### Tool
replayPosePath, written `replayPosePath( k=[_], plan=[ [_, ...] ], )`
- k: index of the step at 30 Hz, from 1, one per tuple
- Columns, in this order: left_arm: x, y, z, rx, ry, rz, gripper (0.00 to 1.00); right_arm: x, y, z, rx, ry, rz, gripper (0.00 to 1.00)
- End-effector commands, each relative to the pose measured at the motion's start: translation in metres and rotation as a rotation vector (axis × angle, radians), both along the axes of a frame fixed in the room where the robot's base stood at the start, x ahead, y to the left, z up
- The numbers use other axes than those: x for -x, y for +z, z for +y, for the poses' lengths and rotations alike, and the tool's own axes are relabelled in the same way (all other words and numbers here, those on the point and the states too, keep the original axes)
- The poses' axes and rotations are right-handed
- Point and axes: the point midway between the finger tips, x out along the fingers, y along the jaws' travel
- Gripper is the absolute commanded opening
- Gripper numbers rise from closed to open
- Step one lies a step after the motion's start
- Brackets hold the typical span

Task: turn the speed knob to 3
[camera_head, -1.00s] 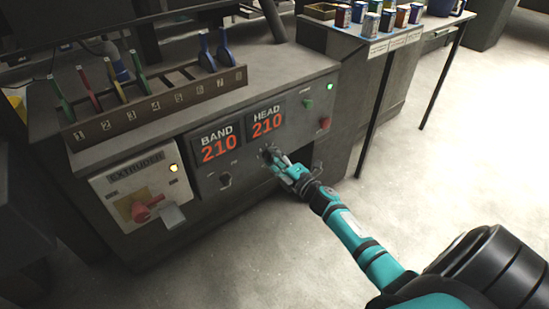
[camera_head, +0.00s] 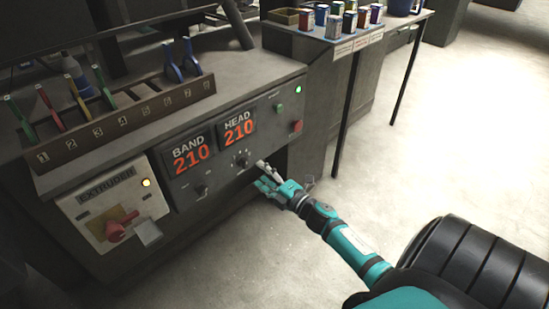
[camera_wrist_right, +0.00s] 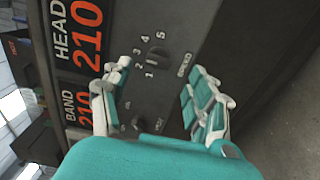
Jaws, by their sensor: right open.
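The speed knob (camera_head: 241,161) is a small dark knob on the grey control panel (camera_head: 222,178), below the red HEAD 210 display. In the right wrist view the speed knob (camera_wrist_right: 158,60) has the numbers 1 to 5 around it and a SPEED label beside it. I cannot tell surely which number it points at. My right gripper (camera_head: 261,176) is open and empty, a little to the right of and below the knob, apart from it. In the wrist view its fingers (camera_wrist_right: 157,85) are spread with the knob beyond the gap. My left gripper is not in view.
A second dark knob (camera_head: 201,189) sits lower left on the panel. A green button (camera_head: 280,108) and a red button (camera_head: 296,127) are at its right. The extruder box (camera_head: 112,209) with a red switch is at the left. The floor on the right is open.

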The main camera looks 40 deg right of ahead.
Motion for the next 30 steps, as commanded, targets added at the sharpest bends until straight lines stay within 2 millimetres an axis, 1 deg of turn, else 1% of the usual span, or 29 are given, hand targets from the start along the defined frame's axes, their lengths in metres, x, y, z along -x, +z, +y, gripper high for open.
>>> replayPosePath(
  k=[1, 3, 6, 9, 14, 30],
  plan=[
    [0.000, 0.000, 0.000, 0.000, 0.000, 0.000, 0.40, 0.012, -0.001, 0.000, 0.000, 0.001, 0.003, 0.60],
    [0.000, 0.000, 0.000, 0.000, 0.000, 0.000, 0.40, 0.025, -0.001, -0.002, -0.001, -0.001, 0.002, 0.60],
    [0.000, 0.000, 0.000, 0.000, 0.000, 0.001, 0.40, 0.040, -0.001, -0.003, -0.002, -0.001, 0.002, 0.60],
    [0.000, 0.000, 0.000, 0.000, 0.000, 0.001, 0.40, 0.049, 0.000, -0.003, -0.001, 0.000, 0.000, 0.60],
    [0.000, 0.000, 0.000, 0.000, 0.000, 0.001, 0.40, 0.055, 0.000, -0.004, 0.000, -0.001, 0.000, 0.60],
    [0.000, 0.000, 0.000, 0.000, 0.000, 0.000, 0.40, 0.055, -0.001, -0.004, -0.008, -0.005, 0.004, 0.60]
  ],
)
